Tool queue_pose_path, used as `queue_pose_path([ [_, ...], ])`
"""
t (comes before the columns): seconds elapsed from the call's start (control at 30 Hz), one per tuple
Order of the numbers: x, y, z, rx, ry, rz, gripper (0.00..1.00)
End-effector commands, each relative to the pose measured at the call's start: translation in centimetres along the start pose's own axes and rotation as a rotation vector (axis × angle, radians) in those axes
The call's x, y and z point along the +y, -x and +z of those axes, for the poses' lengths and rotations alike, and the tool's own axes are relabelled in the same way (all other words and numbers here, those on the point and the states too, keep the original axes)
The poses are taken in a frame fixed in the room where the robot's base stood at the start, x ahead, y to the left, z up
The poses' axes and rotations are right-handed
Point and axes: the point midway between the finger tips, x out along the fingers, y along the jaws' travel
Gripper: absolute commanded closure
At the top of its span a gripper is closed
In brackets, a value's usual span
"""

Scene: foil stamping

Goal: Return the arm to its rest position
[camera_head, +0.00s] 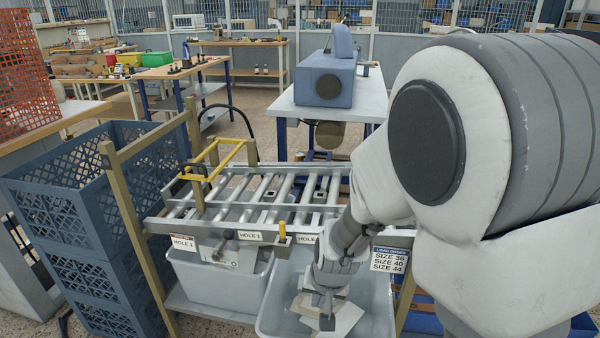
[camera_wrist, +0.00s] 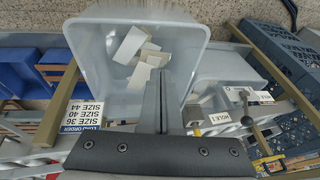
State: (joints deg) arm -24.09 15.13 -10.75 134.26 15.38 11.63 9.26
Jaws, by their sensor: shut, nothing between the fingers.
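My gripper (camera_head: 327,316) points down over the right grey bin (camera_head: 272,318) at the front of the roller rack. In the wrist view my gripper (camera_wrist: 162,78) has its two fingers together, with nothing between them. Several pale flat pieces (camera_wrist: 138,50) lie in the bin below the fingertips, and they also show beside the gripper in the head view (camera_head: 346,320). My arm reaches in from the right and hides part of the rack and bin.
The roller rack (camera_head: 228,222) carries HOLE 1 labels and a size sign (camera_head: 391,260). A second grey bin (camera_head: 192,287) stands left of the first. Blue crates (camera_head: 60,215) stack at left. A blue machine (camera_head: 326,80) sits on a white table behind.

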Motion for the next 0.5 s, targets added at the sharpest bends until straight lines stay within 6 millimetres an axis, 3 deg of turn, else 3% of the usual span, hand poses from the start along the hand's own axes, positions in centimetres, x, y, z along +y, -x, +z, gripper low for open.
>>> queue_pose_path([
  [0.03,0.2,2.0,-0.4,0.011,0.002,-0.018,1.0],
  [0.23,1.3,8.4,-0.5,0.032,0.04,-0.057,1.0],
  [0.5,3.9,16.4,1.1,0.081,0.104,-0.058,1.0],
])
